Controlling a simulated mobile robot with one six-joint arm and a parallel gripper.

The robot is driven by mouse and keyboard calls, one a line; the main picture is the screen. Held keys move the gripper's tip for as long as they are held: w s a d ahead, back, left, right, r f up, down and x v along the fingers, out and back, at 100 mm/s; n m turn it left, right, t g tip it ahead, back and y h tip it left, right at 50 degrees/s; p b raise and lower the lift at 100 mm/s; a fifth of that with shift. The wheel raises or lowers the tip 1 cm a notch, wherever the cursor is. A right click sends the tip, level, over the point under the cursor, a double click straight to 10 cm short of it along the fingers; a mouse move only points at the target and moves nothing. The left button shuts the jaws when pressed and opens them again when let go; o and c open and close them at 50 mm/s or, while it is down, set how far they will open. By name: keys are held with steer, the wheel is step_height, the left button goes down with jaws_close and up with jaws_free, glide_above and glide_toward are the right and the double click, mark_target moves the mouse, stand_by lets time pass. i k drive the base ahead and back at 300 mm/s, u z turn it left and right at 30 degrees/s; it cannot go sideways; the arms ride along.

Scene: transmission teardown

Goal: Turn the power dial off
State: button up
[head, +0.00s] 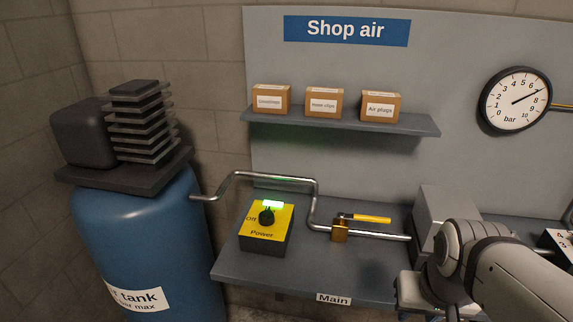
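The power dial is a black knob (267,216) on top of a yellow-faced box (258,238) marked "Power". The word "Off" is printed at the left of the knob. A green lit patch (272,204) glows just behind the knob, and part of its face is washed out by the light. The box stands on the grey bench at the left. My arm enters at the lower right, well apart from the dial. My gripper's fingers cannot be made out in the head view.
A metal pipe (270,179) runs from the blue tank (140,245) behind the box to a brass valve (340,232) with a yellow handle. A shelf (340,122) with several cartons hangs above. A gauge (516,100) reads about 7 bar. A grey block (447,205) stands beside my arm.

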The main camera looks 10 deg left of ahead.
mark_target(266, 217)
steer(key=u, duration=0.1)
steer(key=i, duration=0.6)
steer(key=u, duration=0.4)
steer(key=k, duration=0.75)
steer(key=u, duration=0.2)
steer(key=i, duration=0.75)
steer(key=z, duration=0.05)
